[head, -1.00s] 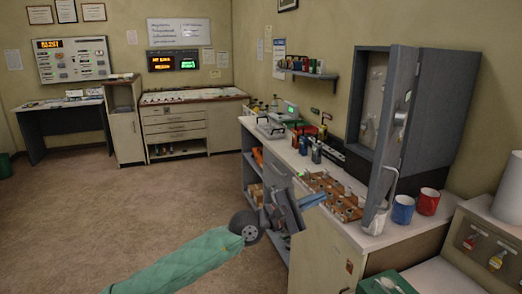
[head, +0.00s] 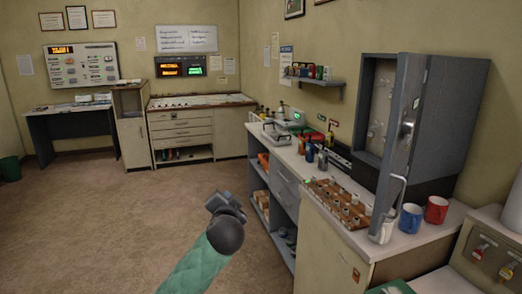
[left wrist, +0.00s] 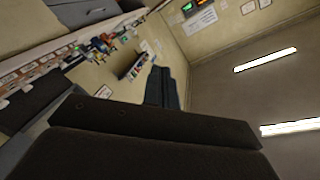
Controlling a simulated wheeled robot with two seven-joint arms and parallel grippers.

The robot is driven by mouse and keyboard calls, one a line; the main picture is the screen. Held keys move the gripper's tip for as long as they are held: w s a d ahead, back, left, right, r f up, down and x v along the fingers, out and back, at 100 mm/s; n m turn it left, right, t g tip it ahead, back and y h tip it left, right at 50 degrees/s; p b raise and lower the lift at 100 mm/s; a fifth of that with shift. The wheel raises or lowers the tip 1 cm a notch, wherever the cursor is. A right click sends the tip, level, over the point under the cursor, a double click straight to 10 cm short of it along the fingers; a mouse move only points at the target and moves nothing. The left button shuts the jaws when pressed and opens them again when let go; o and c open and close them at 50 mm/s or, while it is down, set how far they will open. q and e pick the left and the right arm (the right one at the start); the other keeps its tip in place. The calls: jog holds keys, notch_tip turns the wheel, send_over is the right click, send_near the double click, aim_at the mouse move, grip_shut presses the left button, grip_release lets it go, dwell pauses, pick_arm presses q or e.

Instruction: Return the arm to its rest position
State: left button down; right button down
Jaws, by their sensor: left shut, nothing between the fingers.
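My left arm, in a green sleeve, comes in from the bottom of the head view. Its dark wrist and left gripper (head: 222,202) are over the open floor, left of the counter (head: 395,243) and apart from it. In the left wrist view the gripper's two fingers (left wrist: 162,88) lie together, shut, with nothing visible between them. That view is tilted and shows wall, shelf and ceiling lights. My right gripper is in neither view.
A grey cabinet with its door (head: 402,130) open stands on the counter. A blue mug (head: 410,218), a red mug (head: 436,210) and a wooden board of knobs (head: 338,203) are nearby. The brown floor (head: 110,225) to the left is clear.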

pick_arm(q)
jog(key=s+a+f+n+g+h, duration=0.1)
jog(key=s+f+g, duration=0.2)
jog(key=s+f, duration=0.55)
jog(key=s+a+f+n+g+h, duration=0.15)
jog(key=s+f+g, duration=0.25)
jog(key=f, duration=1)
jog(key=s+a+f+n+g, duration=0.25)
jog(key=s+f, duration=0.45)
jog(key=f, duration=0.4)
jog(key=s+f+g, duration=0.2)
jog(key=s+f, duration=0.4)
jog(key=s, duration=0.3)
jog(key=s+f+g, duration=0.2)
jog(key=s+f, duration=0.4)
jog(key=s, duration=0.4)
jog(key=s+f+n+g, duration=0.1)
jog(key=s+f+g, duration=0.1)
jog(key=s+f, duration=0.5)
jog(key=shift+s+a, duration=0.3)
jog(key=shift+s, duration=0.85)
jog(key=shift+f, duration=0.1)
